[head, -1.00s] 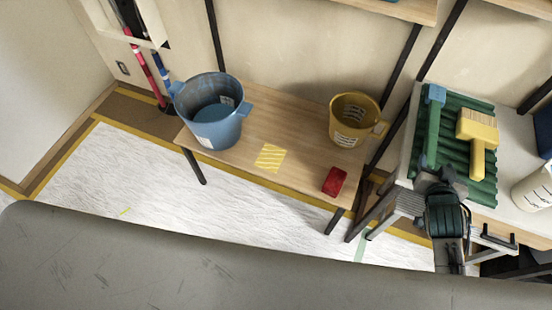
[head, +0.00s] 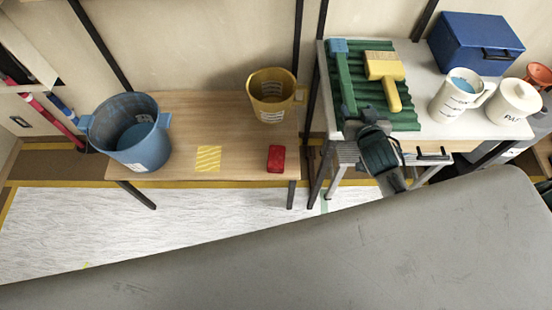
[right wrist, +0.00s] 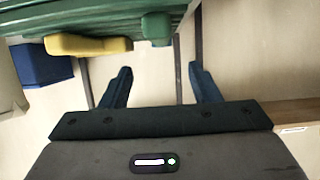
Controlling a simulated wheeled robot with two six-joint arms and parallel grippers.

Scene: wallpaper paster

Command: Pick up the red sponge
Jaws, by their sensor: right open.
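The red sponge (head: 275,159) lies on the low wooden table, near its front right corner, in the head view. My right gripper (head: 364,128) is to the right of the sponge, at the front edge of the green ribbed tray. In the right wrist view its two fingers (right wrist: 160,85) are apart with nothing between them. The sponge does not show in the right wrist view. My left gripper is in neither view.
The low table (head: 235,135) also holds a blue bucket (head: 135,150), a yellow bucket (head: 272,110) and a yellow striped patch (head: 208,158). The white table at right bears the green tray (head: 365,65), a yellow brush (head: 384,68), a blue box (head: 470,45) and white jugs.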

